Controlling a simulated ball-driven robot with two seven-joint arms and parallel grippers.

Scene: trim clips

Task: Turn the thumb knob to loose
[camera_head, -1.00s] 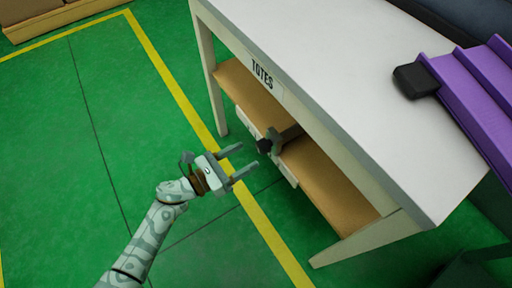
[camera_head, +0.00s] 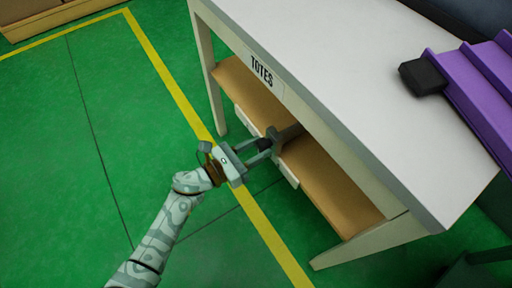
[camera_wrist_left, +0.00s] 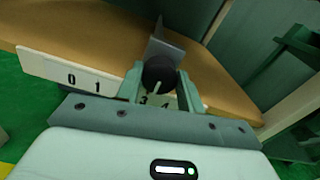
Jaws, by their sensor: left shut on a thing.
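The thumb knob (camera_head: 264,143) is small, dark and round, at the front edge of the table's lower shelf. In the left wrist view the knob (camera_wrist_left: 157,72) sits between my two fingers and carries a pale pointer line. My left gripper (camera_head: 261,148) is shut on the knob from the front. A grey bracket (camera_head: 274,136) stands behind the knob; it also shows in the left wrist view (camera_wrist_left: 165,50). My right gripper is not in view.
The brown shelf (camera_head: 330,185) lies under a white tabletop (camera_head: 340,75) with a "TOTES" label (camera_head: 262,71). A purple ridged piece with a black end (camera_head: 423,76) lies on top at the right. Green floor with yellow lines is clear on the left.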

